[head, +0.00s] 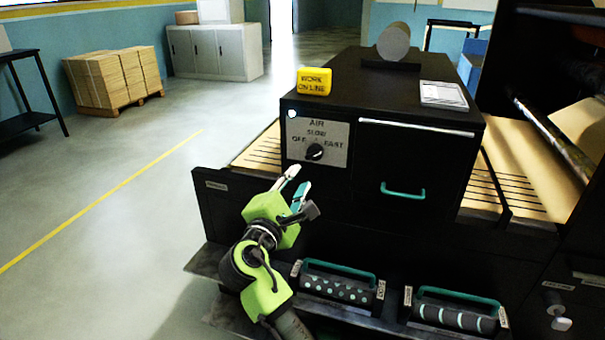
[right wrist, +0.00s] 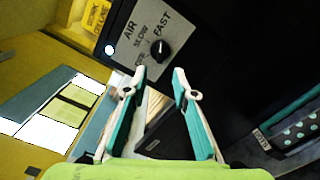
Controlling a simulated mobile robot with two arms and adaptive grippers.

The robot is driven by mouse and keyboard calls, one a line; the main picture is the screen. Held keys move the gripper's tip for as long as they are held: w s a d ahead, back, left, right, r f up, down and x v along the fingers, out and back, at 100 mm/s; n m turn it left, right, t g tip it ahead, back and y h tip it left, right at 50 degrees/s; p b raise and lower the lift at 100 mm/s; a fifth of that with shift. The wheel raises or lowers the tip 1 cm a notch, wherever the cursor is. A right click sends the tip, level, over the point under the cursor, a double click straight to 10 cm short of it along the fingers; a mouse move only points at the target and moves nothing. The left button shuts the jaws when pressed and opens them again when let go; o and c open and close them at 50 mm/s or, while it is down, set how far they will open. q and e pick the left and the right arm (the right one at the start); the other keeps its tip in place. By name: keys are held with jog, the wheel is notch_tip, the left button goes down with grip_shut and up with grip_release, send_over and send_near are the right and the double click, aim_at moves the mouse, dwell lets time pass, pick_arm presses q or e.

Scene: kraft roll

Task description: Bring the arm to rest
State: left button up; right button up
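My right arm reaches up from the bottom of the head view. Its lime-green gripper (head: 297,186) is in front of the black machine, just below and left of the air panel (head: 332,135). In the right wrist view the two teal-and-white fingers (right wrist: 160,76) stand apart with nothing held between them. The air panel's black knob (head: 314,151) also shows beyond the fingertips in the wrist view (right wrist: 159,49), and the gripper appears clear of it. I cannot tell its exact setting. My left gripper is not in view.
Two roller trays with teal handles, one dotted (head: 338,289) and one striped (head: 455,316), sit low beside the right arm. A yellow sign (head: 314,81) and papers (head: 443,94) lie on the black machine (head: 405,150). The floor at left (head: 110,220) is open.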

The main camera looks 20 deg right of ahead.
jog(key=shift+s+a, duration=0.1)
jog(key=shift+s, duration=0.15)
